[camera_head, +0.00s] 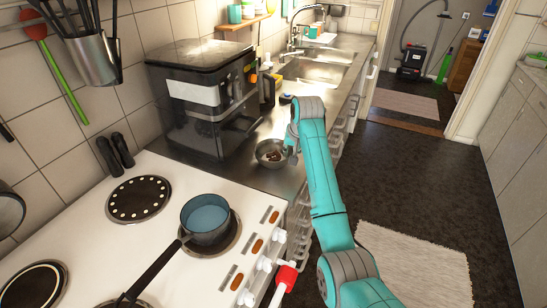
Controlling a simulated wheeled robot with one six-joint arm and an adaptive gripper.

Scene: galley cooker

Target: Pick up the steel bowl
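The steel bowl (262,160) stands upright on the metal counter, just right of the black coffee machine and beyond the white cooker. Small dark brown and pale things lie in it. My teal arm reaches forward from the lower right, and its grey wrist bends down over the counter. My gripper (290,152) is small and mostly hidden at the bowl's right side. I cannot tell whether its fingers touch the rim or whether they are open or shut.
The coffee machine (207,98) stands close on the bowl's left. A blue-lined saucepan (206,218) sits on the cooker (165,250), its handle toward the front left. A small dark round object (286,99) lies behind the bowl. The sink (314,70) is farther back.

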